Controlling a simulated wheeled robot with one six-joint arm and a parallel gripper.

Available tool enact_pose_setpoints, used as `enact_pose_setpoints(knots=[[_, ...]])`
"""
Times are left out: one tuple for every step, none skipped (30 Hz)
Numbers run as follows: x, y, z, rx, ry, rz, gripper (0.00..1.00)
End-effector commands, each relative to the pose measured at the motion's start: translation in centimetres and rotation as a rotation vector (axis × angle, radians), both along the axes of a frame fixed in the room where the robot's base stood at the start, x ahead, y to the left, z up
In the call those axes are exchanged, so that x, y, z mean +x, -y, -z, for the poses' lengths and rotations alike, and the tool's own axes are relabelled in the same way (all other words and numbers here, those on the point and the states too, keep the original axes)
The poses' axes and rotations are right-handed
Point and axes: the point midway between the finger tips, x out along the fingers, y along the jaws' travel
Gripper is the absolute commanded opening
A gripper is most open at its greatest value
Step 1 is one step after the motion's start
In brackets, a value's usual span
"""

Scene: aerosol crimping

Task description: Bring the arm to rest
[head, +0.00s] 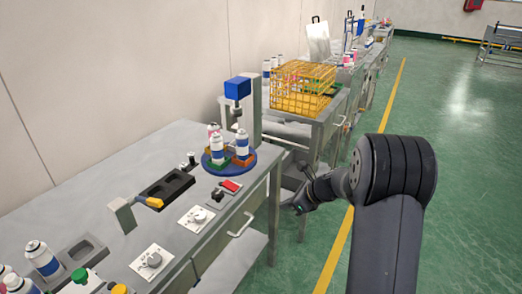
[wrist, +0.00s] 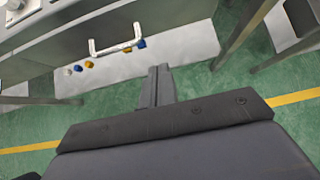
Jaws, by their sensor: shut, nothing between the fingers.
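My gripper (head: 299,204) hangs in free space beside the front of the workbench, at the end of my arm, in the head view. In the wrist view my gripper (wrist: 161,70) shows its fingers together, with nothing between them. Below and beyond it are the bench's front, a drawer handle (wrist: 117,45) and the green floor. It touches nothing that I can see. The finger details are small in the head view.
The workbench (head: 75,198) carries a blue turntable (head: 240,167) with cans, a blue-headed crimping press (head: 237,88) and a black tray (head: 168,187). A yellow wire basket (head: 303,88) stands on the bench behind. Open green floor (head: 455,200) lies to the right.

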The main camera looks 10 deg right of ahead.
Motion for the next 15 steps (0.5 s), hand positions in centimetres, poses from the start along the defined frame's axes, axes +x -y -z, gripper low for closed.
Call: enact_pose_setpoints(knots=[[0.0,0.0,0.0,0.0,0.0,0.0,0.0],[0.0,0.0,0.0,0.0,0.0,0.0,0.0],[0.0,0.0,0.0,0.0,0.0,0.0,0.0],[0.0,0.0,0.0,0.0,0.0,0.0,0.0],[0.0,0.0,0.0,0.0,0.0,0.0,0.0],[0.0,0.0,0.1,0.0,0.0,0.0,0.0],[0.0,-0.1,0.1,0.0,-0.001,-0.001,0.0],[0.1,-0.1,0.2,0.0,-0.001,-0.001,0.0],[0.2,-0.3,0.4,0.0,-0.002,0.0,0.0],[0.3,-0.4,0.6,0.0,-0.002,-0.001,0.0],[0.4,-0.6,0.9,0.0,-0.002,-0.001,0.0],[0.6,-0.9,1.3,0.001,-0.003,-0.002,0.0],[0.7,-1.2,1.6,0.001,-0.003,-0.003,0.0],[0.9,-1.5,1.9,0.0,-0.003,-0.003,0.0],[1.2,-1.9,2.5,0.0,-0.003,-0.003,0.0]])
